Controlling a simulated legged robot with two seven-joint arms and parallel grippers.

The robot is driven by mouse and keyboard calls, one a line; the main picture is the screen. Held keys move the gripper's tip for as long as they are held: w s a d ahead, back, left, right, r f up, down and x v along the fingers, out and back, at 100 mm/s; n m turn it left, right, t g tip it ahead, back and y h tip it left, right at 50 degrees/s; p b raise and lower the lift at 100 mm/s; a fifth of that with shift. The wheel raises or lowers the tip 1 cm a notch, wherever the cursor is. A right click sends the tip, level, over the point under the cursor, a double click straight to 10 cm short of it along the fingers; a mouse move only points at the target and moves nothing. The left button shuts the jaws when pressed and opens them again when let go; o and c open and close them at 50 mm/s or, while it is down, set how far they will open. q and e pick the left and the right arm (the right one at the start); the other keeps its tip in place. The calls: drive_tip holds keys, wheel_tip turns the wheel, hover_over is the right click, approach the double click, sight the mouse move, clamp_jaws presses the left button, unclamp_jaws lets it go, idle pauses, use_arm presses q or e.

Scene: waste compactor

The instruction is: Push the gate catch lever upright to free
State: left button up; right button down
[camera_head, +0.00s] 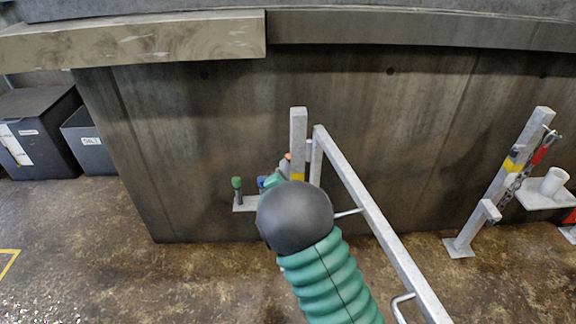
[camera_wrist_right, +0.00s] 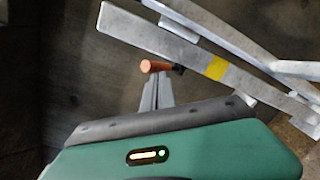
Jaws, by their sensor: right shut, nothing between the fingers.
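The gate catch lever shows in the right wrist view as a short rod with an orange grip (camera_wrist_right: 148,66) and a dark end beside the post. In the head view only a small orange spot of it (camera_head: 288,156) shows above my arm. The grey gate post (camera_head: 298,135) has a yellow band. My right gripper (camera_wrist_right: 157,78) is shut and empty, its grey fingers close to the orange grip; I cannot tell whether they touch. In the head view my green and black right arm mostly hides the gripper (camera_head: 272,178). My left gripper is out of view.
The grey gate frame (camera_head: 375,215) runs from the post towards the lower right. A second post (camera_head: 500,185) with a chain stands at the right. A small plate (camera_head: 245,207) with a green-topped peg is left of my arm. Dark bins (camera_head: 38,128) stand far left.

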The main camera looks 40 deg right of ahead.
drive_tip(key=p+x, duration=0.1)
drive_tip(key=x, duration=0.5)
drive_tip(key=shift+w+r, duration=0.2)
drive_tip(key=shift+w, duration=0.1)
idle(2.4)
drive_tip(key=shift+a, duration=0.1)
drive_tip(key=r+p+v, duration=0.1)
drive_tip(key=p+v, duration=0.4)
drive_tip(key=v, duration=0.3)
drive_tip(key=shift+a, duration=0.2)
drive_tip(key=shift+w+f, duration=0.1)
idle(0.5)
